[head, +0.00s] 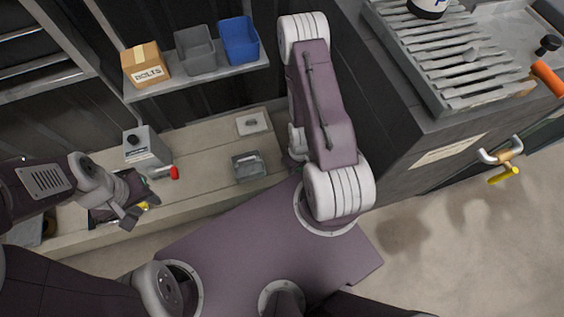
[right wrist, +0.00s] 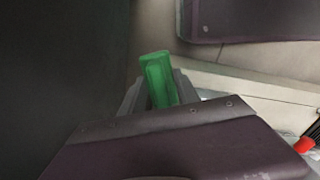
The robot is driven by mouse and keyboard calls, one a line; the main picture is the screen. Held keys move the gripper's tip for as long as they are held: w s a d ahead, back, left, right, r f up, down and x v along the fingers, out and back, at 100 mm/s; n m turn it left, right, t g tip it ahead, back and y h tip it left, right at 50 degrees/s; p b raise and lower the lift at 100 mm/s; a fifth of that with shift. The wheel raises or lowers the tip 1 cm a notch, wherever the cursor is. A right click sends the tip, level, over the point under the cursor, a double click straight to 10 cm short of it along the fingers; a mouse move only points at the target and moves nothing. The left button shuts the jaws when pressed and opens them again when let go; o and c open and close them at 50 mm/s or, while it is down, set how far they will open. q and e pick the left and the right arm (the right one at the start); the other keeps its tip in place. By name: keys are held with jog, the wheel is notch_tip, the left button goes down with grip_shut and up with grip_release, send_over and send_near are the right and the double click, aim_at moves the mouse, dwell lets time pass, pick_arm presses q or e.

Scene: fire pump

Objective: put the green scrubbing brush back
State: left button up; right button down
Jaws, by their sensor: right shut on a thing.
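The green scrubbing brush (right wrist: 158,80) shows in the right wrist view as a green block. My right gripper (right wrist: 155,90) is shut on it, with a grey finger on either side. The brush's lower part is hidden behind my gripper's body. In the head view my right arm hides most of this gripper beside the bench, and the brush cannot be made out there. My left gripper (head: 132,212) is at the left, over the front of the bench near a dark tray. I cannot tell how far its fingers are apart.
The bench (head: 205,165) holds a grey box with a black knob (head: 147,147), a red-ended tool (head: 172,173), a grey caddy (head: 248,167) and a pale plate (head: 253,122). A shelf above carries a bolts box (head: 146,65), a grey bin (head: 196,50) and a blue bin (head: 239,40).

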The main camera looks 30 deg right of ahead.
jog(key=w+f+b, duration=0.2)
jog(key=w, duration=0.1)
jog(key=w+a+f+b, duration=0.1)
jog(key=w+f+b, duration=0.1)
jog(key=w+f, duration=0.1)
jog(key=w+a+f+b, duration=0.1)
jog(key=w+f+b, duration=0.1)
jog(key=w, duration=0.3)
jog(key=shift+a+f, duration=0.15)
jog(key=shift+a, duration=0.1)
jog(key=shift+w+a, duration=0.1)
jog(key=shift+w, duration=0.15)
notch_tip(320, 180, down, 4)
jog(key=b, duration=0.3)
jog(key=shift+f+b, duration=0.2)
jog(key=shift+b, duration=0.15)
jog(key=shift+r, duration=0.25)
jog(key=shift+f, duration=0.15)
jog(key=c, duration=1.2)
grip_release()
jog(key=shift+o, duration=0.2)
